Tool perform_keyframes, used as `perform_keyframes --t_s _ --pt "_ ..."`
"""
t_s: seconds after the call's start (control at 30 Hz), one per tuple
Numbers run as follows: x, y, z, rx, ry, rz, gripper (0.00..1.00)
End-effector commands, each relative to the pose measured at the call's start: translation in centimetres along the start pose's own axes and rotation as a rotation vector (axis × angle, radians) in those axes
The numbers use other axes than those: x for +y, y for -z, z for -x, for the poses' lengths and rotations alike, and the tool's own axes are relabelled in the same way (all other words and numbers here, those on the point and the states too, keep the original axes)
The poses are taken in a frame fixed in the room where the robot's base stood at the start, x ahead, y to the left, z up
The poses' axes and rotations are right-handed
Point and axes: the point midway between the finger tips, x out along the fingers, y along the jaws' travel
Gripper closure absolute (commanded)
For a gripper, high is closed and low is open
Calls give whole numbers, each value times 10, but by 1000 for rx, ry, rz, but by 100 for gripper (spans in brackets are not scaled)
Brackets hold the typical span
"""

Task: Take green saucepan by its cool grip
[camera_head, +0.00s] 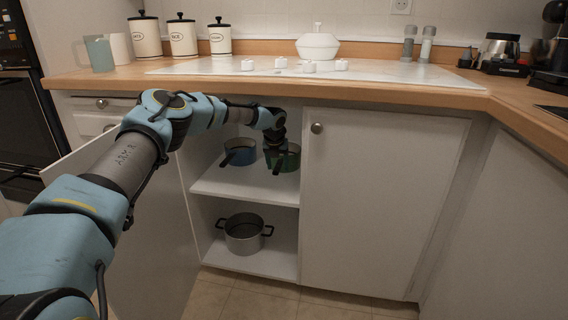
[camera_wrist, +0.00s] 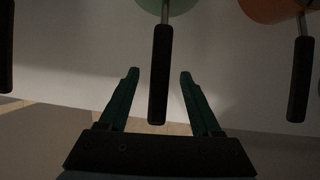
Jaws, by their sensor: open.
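The green saucepan (camera_head: 291,160) stands on the upper shelf of the open lower cabinet. In the wrist view its green body (camera_wrist: 166,5) is cut off at the top edge. Its straight black handle (camera_wrist: 159,75) points towards me. My gripper (camera_wrist: 160,73) is open, with one teal finger on each side of the handle in the picture. Gaps show on both sides, and I cannot tell whether the handle is at finger depth. In the head view my gripper (camera_head: 277,152) is at the cabinet opening and partly covers the saucepan.
A blue saucepan (camera_head: 241,157) stands left of the green one. An orange pan (camera_wrist: 268,9) with a black handle (camera_wrist: 301,78) is at right in the wrist view. A grey pot (camera_head: 243,236) is on the lower shelf. The closed right door (camera_head: 380,200) borders the opening.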

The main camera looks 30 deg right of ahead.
Motion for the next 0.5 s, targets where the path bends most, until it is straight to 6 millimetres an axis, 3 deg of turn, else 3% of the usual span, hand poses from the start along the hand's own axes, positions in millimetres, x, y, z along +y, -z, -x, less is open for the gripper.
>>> perform_keyframes --t_s 0.13,0.3,0.5 --pt "0 -5 -4 1 1 1 35" --pt "0 -3 -34 2 0 2 35" --pt "0 -4 -52 1 0 0 35"
